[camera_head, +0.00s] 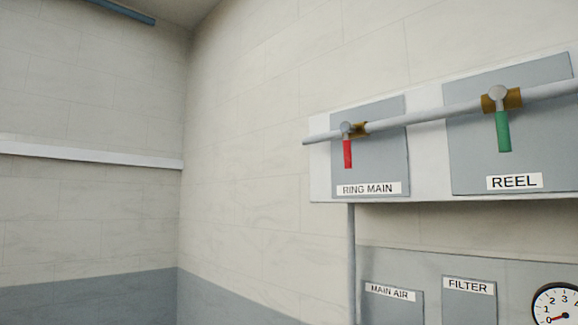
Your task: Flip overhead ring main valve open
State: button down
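The ring main valve (347,128) sits on a grey pipe on a wall panel at the right of the head view. Its red handle (348,154) hangs straight down, across the pipe. The label RING MAIN (367,189) is below it. The valve's brass body shows just right of the handle's hub. My gripper is not in this view, so its state and its distance from the valve do not show.
The reel valve with a green handle (503,131) hangs down on the same pipe (435,115) to the right. Below are MAIN AIR (392,310) and FILTER (470,309) plates and a gauge (555,304) reading near 0. A vertical pipe (351,255) runs down.

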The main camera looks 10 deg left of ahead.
aim_at(345, 128)
jog(key=i+j, duration=0.2)
jog(key=j, duration=0.2)
jog(key=i+j, duration=0.15)
jog(key=j, duration=0.25)
jog(key=i+j, duration=0.2)
jog(key=j, duration=0.2)
jog(key=i+j, duration=0.2)
jog(key=j, duration=0.2)
